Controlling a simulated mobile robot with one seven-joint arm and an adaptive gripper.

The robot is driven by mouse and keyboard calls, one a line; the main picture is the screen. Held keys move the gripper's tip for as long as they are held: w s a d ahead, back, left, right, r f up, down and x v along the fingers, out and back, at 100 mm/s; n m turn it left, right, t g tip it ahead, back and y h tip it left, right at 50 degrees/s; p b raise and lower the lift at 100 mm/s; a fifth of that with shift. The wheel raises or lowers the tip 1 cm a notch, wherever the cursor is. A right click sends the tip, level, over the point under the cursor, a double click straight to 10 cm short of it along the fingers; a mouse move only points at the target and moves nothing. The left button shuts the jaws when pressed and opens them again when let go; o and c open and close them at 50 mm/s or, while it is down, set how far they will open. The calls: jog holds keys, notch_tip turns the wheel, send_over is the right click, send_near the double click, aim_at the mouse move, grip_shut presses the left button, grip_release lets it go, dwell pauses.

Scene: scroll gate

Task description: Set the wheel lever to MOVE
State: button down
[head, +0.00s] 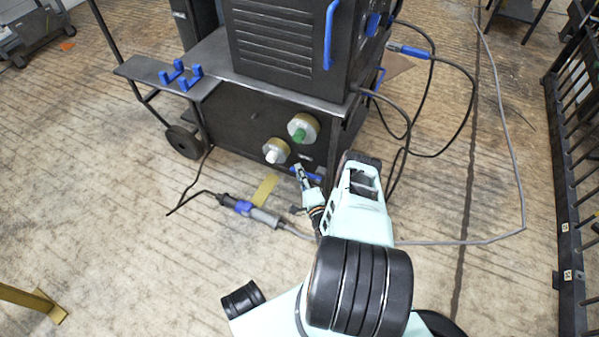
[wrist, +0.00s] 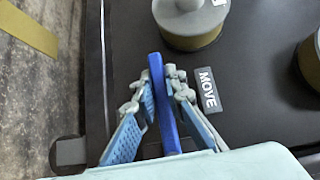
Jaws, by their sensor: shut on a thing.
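The wheel lever (wrist: 168,118) is a slim blue bar low on the dark front panel of the cart. It runs nearly upright in the wrist view, just left of a MOVE label (wrist: 208,89). My gripper (wrist: 159,82) has one finger on each side of the lever and is shut on it. In the head view the lever (head: 313,176) shows as a short blue piece at the cart's lower right, beside my gripper (head: 300,170). Part of the lever is hidden by the fingers. No second label for the lever can be read.
The black cart (head: 240,115) carries a dark machine (head: 285,40). A black railing (head: 570,180) stands right.

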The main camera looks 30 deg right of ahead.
jog(key=c, duration=2)
grip_release()
jog(key=shift+o, duration=0.2)
